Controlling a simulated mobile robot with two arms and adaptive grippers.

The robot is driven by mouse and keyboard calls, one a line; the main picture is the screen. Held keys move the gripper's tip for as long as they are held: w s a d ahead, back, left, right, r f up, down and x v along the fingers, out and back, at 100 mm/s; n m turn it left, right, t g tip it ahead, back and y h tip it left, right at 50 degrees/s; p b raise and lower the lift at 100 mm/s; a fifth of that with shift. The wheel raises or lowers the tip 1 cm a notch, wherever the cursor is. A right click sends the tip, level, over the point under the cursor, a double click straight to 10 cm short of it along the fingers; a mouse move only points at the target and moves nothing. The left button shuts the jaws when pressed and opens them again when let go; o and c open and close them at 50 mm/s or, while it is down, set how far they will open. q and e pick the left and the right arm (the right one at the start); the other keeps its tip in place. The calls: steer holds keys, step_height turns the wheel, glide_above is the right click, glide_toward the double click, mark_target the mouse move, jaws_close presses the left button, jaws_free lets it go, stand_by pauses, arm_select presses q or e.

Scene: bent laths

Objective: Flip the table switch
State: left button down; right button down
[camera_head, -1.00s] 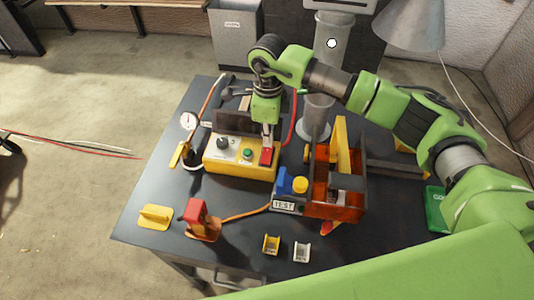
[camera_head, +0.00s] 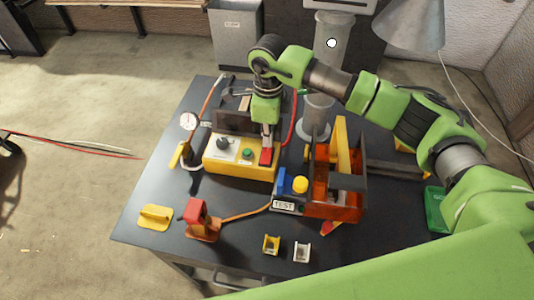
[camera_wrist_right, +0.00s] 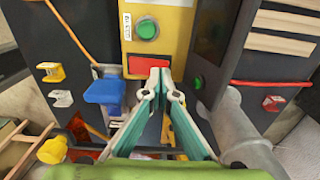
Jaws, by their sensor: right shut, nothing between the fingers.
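A yellow control box (camera_head: 240,169) stands on the dark table (camera_head: 160,196). Its pale top panel carries a black knob (camera_head: 222,143) and a green button (camera_head: 247,153). A red rocker-like switch (camera_head: 266,156) sits at the box's right end. My right gripper (camera_head: 267,133) points down over this end, shut and empty. In the right wrist view, its fingertips (camera_wrist_right: 160,70) are together at the red switch (camera_wrist_right: 141,64) and cover part of it. I cannot tell whether they touch it or which way it is set. My left gripper is not in view.
An orange open box (camera_head: 335,211) with a yellow bar stands right of the control box. A blue and yellow part with a TEST label (camera_head: 284,206) is beside it. A pressure gauge (camera_head: 188,121) stands left. A red block (camera_head: 196,213) and small yellow pieces lie in front.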

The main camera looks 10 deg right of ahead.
mark_target(268, 149)
steer(key=shift+f+b, duration=0.95)
steer(key=shift+f, duration=0.15)
stand_by(0.3)
steer(key=shift+r, duration=0.15)
steer(key=shift+r+p, duration=1.5)
steer(key=shift+r, duration=1.9)
